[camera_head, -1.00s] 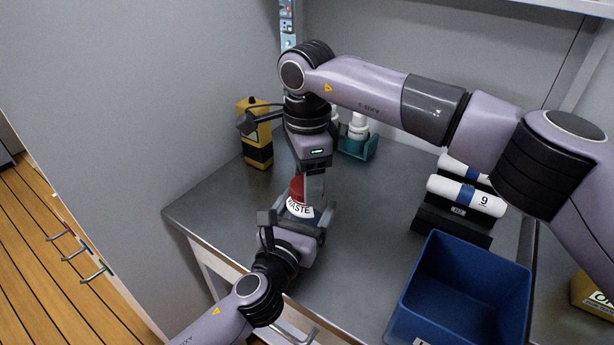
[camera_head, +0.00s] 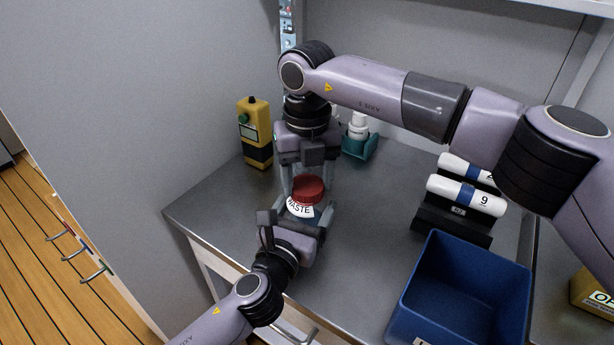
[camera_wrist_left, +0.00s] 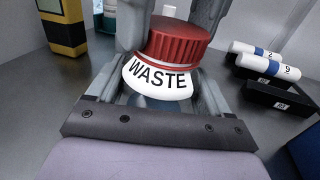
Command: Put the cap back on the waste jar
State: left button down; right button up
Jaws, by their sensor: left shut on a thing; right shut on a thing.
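The waste jar (camera_head: 300,209), with a white WASTE label, stands on the grey bench; its label also shows in the left wrist view (camera_wrist_left: 158,78). The ribbed red cap (camera_head: 308,188) is at the top of the jar, directly above the label; in the left wrist view the cap (camera_wrist_left: 178,42) looks slightly tilted. I cannot tell whether its thread is engaged. My left gripper (camera_head: 302,219) is shut on the jar body from the front, which hides its lower part. My right gripper (camera_head: 308,180) reaches down from above and is shut on the cap, one finger on each side.
A yellow and black device (camera_head: 255,135) stands behind at the left, and a teal holder (camera_head: 358,146) with white bottles behind the jar. A black rack (camera_head: 455,219) with white tubes and a blue bin (camera_head: 463,290) are at the right. Bench between jar and bin is clear.

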pick_arm(q)
jog(key=shift+f, duration=0.1)
pick_arm(e)
jog(key=m, duration=0.6)
jog(key=o, duration=1.2)
jog(key=shift+c, duration=0.2)
jog(key=shift+r, duration=2.25)
jog(key=shift+c, duration=0.4)
